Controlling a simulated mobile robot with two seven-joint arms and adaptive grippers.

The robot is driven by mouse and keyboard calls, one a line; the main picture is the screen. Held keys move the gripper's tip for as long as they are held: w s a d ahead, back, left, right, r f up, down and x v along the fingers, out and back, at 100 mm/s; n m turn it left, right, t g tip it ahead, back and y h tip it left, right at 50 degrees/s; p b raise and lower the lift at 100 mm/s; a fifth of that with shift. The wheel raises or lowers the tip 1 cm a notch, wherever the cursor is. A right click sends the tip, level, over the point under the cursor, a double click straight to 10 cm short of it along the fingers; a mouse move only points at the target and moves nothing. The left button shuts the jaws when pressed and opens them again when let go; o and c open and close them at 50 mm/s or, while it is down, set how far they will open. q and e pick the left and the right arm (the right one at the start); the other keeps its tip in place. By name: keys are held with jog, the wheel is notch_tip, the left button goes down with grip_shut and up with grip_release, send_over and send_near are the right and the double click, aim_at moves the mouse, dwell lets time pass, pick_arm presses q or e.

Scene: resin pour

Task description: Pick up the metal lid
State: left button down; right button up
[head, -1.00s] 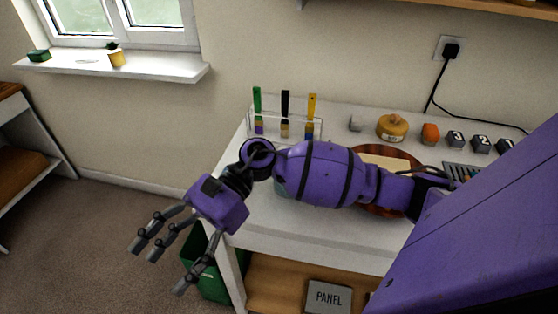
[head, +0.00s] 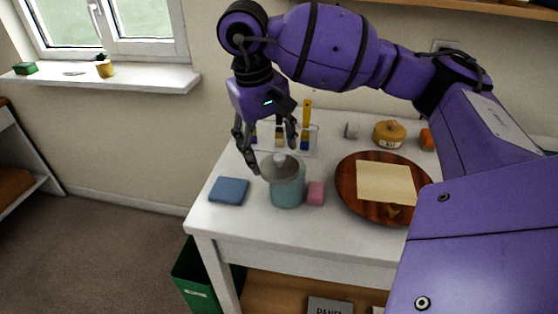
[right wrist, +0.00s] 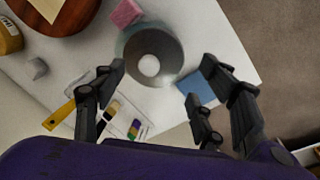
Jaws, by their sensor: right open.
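The metal lid (head: 283,168) is a round grey disc with a pale knob. It sits on top of a teal pot (head: 288,194) on the white table. In the right wrist view the lid (right wrist: 151,56) shows from above, with its white knob in the middle. My right gripper (head: 270,158) is open and empty, fingers pointing down, just above and behind the lid. In the right wrist view its fingers (right wrist: 160,95) are spread on the near side of the lid, apart from the knob. My left gripper is not in view.
A pink block (head: 316,193) stands close to the pot's right. A blue pad (head: 229,191) lies to its left. A round wooden board (head: 349,194) bears a pale sheet. Brushes (head: 307,112) stand in a rack behind my fingers. The front table edge is clear.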

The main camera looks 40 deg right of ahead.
aim_at(274, 167)
jog(key=shift+s+d+f, duration=0.1)
jog(key=shift+d+f, duration=0.1)
jog(key=shift+f, duration=0.45)
jog(key=shift+s+d+f, duration=0.1)
jog(key=shift+d+f, duration=0.05)
jog(key=shift+f, duration=0.45)
jog(key=shift+w+f, duration=0.1)
jog(key=shift+f, duration=0.35)
jog(key=shift+c, duration=0.2)
jog(key=c, duration=1.1)
jog(key=shift+c, duration=0.2)
